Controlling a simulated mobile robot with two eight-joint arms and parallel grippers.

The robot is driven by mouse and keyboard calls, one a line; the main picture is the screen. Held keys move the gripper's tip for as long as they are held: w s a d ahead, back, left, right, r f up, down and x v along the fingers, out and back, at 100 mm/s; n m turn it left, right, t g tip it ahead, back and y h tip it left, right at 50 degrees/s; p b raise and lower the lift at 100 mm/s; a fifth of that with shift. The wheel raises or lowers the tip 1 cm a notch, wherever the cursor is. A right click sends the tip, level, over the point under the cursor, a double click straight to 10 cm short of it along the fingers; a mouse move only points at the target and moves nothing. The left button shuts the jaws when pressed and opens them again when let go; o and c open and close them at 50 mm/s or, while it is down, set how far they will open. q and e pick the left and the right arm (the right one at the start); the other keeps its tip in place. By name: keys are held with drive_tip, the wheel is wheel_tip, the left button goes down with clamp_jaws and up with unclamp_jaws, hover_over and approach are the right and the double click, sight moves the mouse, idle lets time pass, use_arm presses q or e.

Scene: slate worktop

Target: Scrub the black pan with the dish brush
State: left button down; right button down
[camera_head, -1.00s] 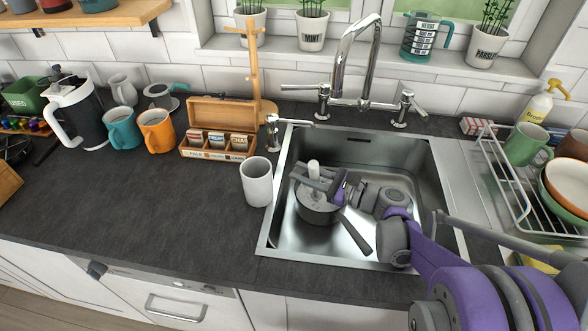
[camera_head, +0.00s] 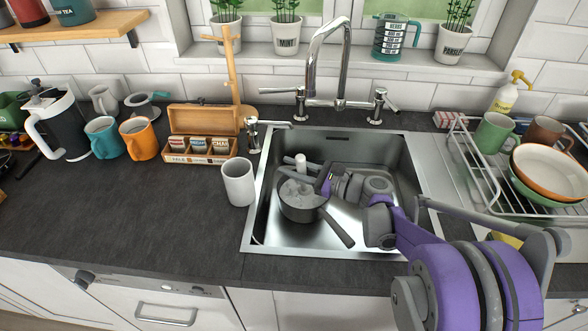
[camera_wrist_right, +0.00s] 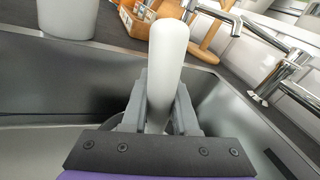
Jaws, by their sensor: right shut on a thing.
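The black pan (camera_head: 302,213) sits in the sink basin near its left wall, its dark handle pointing toward the front right. Its inside looks greyish. My right gripper (camera_head: 302,173) is over the pan and shut on the white handle of the dish brush (camera_head: 300,159), which stands about upright. In the right wrist view the brush handle (camera_wrist_right: 167,60) is clamped between the two grey fingers (camera_wrist_right: 160,108). The brush head is hidden, so I cannot tell whether it touches the pan. My left gripper is not in view.
The steel sink (camera_head: 248,228) surrounds the pan, with the tall faucet (camera_head: 312,70) behind. A white cup (camera_head: 238,184) stands just left of the basin. A dish rack (camera_head: 461,165) with bowls and mugs is at the right. The worktop at left front is clear.

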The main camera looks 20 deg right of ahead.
sight(265, 173)
drive_tip(key=shift+w+a, duration=0.35)
drive_tip(key=shift+a, duration=0.4)
drive_tip(key=shift+w+a, duration=0.35)
drive_tip(key=shift+a, duration=0.4)
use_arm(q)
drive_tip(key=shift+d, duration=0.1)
use_arm(e)
drive_tip(key=shift+s, duration=0.1)
